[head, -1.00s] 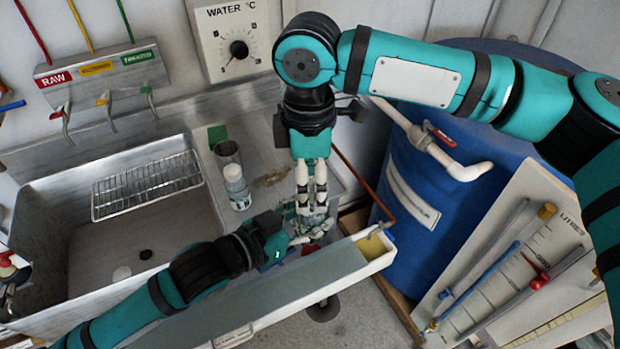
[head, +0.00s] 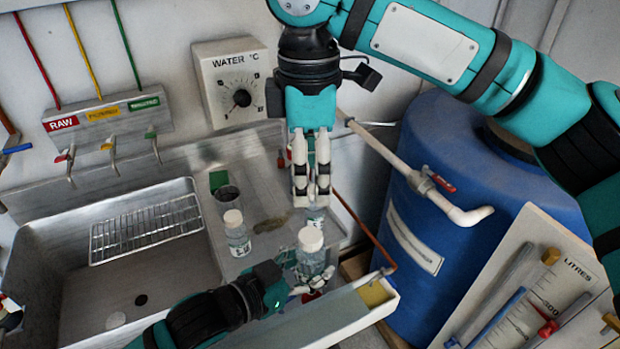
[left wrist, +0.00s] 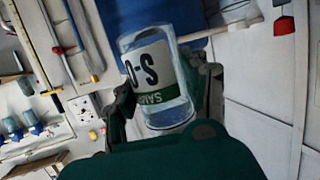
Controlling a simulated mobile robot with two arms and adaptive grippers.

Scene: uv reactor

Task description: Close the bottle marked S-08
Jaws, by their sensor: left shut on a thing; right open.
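My left gripper (head: 292,284) is shut on a clear bottle (head: 313,264) and holds it at the front edge of the counter. A white cap (head: 311,239) sits on top of this bottle; I cannot tell how tight it is. In the left wrist view, the held bottle (left wrist: 158,75) has a white label reading "S-0" with the last digit hidden, and a green band. My right gripper (head: 312,188) is open and empty, pointing down above and slightly behind the cap, apart from it.
A white trough (head: 345,318) runs along the front. A blue barrel (head: 440,200) with a pipe stands right.

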